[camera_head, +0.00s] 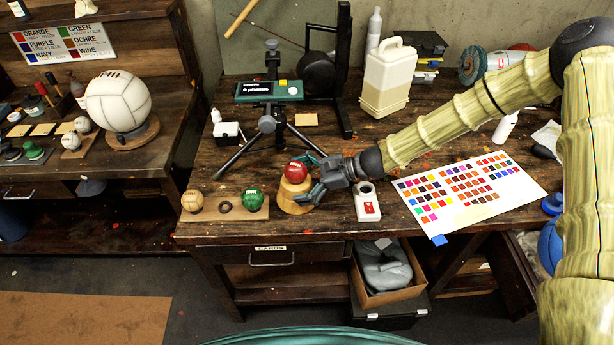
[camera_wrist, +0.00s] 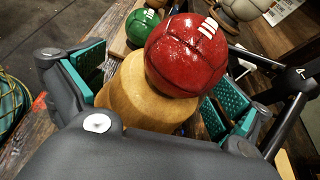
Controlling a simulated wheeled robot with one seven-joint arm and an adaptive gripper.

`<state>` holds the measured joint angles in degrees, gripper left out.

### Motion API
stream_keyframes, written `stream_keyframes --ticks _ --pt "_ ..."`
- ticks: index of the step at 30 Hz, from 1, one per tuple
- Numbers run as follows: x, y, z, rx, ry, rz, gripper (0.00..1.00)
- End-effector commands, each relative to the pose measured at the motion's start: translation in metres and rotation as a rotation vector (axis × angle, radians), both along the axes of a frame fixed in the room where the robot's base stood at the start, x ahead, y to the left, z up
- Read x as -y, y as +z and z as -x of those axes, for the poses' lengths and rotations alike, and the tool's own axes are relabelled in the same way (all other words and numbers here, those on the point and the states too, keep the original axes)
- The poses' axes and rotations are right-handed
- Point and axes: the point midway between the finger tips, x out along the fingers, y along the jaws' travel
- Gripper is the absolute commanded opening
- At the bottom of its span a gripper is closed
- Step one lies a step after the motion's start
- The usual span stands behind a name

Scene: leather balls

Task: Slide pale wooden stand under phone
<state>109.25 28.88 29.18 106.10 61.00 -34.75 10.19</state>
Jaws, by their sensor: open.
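The pale wooden stand (camera_head: 293,198) is upright near the table's front edge, with a red leather ball (camera_head: 296,171) on top. My gripper (camera_head: 308,181) is open at the stand, from its right. In the wrist view, the green-padded fingers lie on either side of the stand (camera_wrist: 150,98), below the red ball (camera_wrist: 187,55); contact with the pads is unclear. The phone (camera_head: 258,88) appears to be the dark-screened device in the green holder on a black tripod (camera_head: 267,124), above and behind the stand.
A wooden board (camera_head: 224,209) with a tan and a green ball (camera_head: 253,199) lies left of the stand. A small white box (camera_head: 367,202) and a colour chart (camera_head: 468,192) lie right. Tripod legs spread across the table behind the stand.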

Motion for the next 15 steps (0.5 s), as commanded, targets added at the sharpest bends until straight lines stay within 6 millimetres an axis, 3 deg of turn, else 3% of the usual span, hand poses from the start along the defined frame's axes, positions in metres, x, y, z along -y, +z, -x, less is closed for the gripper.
stream_keyframes --ticks 11,15 --pt "-0.0031 -0.0004 0.0001 0.000 0.000 0.000 1.00" --pt "-0.0030 -0.0004 0.0001 0.000 0.000 0.000 0.76"
